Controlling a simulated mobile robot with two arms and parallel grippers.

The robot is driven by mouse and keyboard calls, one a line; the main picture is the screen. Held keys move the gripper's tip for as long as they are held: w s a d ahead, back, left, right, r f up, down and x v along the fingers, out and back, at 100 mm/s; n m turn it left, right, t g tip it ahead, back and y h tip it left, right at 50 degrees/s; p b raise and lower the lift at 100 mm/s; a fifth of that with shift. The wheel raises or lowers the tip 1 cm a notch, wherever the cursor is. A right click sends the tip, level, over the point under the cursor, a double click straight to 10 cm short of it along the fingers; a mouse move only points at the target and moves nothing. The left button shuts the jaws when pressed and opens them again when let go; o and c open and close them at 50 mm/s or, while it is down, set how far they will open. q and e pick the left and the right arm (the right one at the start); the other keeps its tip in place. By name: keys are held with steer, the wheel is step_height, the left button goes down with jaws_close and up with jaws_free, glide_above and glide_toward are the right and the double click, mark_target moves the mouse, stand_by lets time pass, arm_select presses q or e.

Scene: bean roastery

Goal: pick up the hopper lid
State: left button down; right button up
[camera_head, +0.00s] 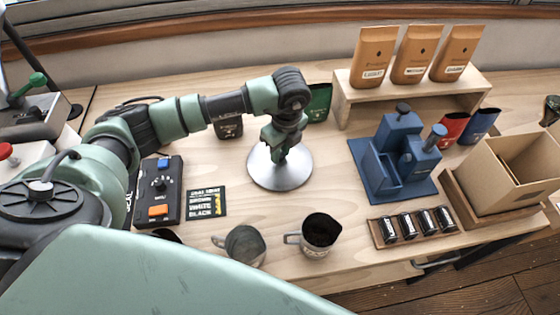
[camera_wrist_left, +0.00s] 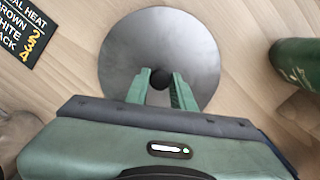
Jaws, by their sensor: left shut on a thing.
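The hopper lid (camera_head: 267,174) is a round grey metal disc with a dark knob in its middle. My left gripper (camera_head: 280,150) is above the lid's centre, pointing down, and is shut on its knob. In the left wrist view the lid (camera_wrist_left: 190,48) fills the upper middle, and the two green fingers of the left gripper (camera_wrist_left: 160,84) close on the dark knob. Whether the lid touches the table or hangs just above it, I cannot tell. My right gripper is in neither view.
A card (camera_head: 206,202) and a black control box (camera_head: 158,192) lie left of the lid. Two metal pitchers (camera_head: 244,245) (camera_head: 320,232) stand in front. A blue machine (camera_head: 398,158) stands right, and a green bag (camera_head: 319,103) behind. A wooden shelf (camera_head: 412,92) holds brown bags.

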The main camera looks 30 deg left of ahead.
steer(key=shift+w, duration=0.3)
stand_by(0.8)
arm_select(q)
steer(key=shift+r, duration=0.15)
steer(key=shift+r, duration=0.65)
step_height(320, 180, up, 18)
steer(key=b, duration=0.2)
steer(key=shift+r, duration=0.25)
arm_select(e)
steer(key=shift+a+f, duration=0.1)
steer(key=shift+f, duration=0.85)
